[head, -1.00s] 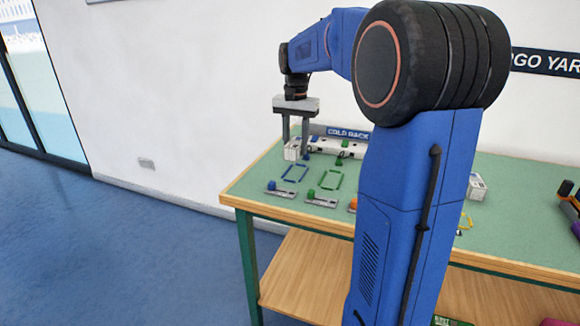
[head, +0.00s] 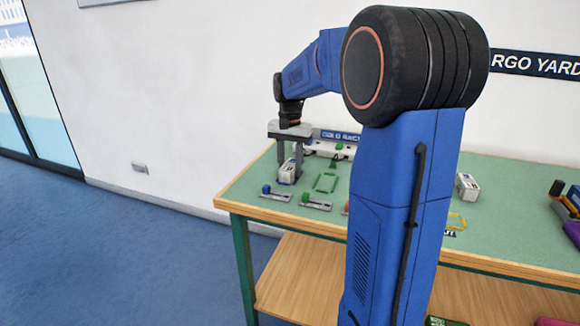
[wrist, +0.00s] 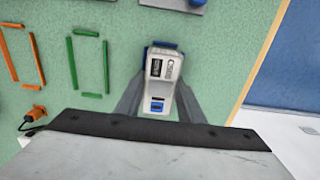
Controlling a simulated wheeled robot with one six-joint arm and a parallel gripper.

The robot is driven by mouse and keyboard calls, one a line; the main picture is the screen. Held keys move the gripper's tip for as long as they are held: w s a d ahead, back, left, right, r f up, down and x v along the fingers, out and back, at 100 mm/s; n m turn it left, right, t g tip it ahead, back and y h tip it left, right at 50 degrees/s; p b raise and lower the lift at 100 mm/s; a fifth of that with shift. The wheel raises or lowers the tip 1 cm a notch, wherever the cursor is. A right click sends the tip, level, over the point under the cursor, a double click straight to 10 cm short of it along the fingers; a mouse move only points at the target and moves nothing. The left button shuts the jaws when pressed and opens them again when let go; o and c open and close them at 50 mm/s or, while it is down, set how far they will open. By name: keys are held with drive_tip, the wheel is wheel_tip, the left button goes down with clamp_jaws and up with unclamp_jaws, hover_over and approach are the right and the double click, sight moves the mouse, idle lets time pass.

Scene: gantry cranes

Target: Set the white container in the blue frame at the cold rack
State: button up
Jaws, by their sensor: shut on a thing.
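The white container (head: 287,172) is upright between the fingers of my gripper (head: 289,174), near the left end of the green table. In the wrist view the container (wrist: 159,72) shows a blue patch and dark markings, with one finger of my gripper (wrist: 158,100) on each side. Parts of the blue frame (wrist: 165,44) show at the container's far edge and corner; the container hides the rest. I cannot tell whether its base touches the table. The cold rack sign (head: 338,136) stands at the back, partly behind my arm.
A green frame (head: 326,182) lies beside the container, and an orange frame (wrist: 22,55) lies beyond it. Lever plates, one with a blue knob (head: 266,189), lie along the front. Another white container (head: 467,186) stands at the right.

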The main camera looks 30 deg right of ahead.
sight(290, 164)
drive_tip(key=shift+f, duration=0.25)
drive_tip(key=shift+s+f, duration=0.1)
drive_tip(key=shift+f, duration=0.15)
drive_tip(key=o, duration=1.1)
drive_tip(key=shift+a+f, duration=0.1)
wheel_tip(290, 164, up, 13)
drive_tip(key=shift+r, duration=0.2)
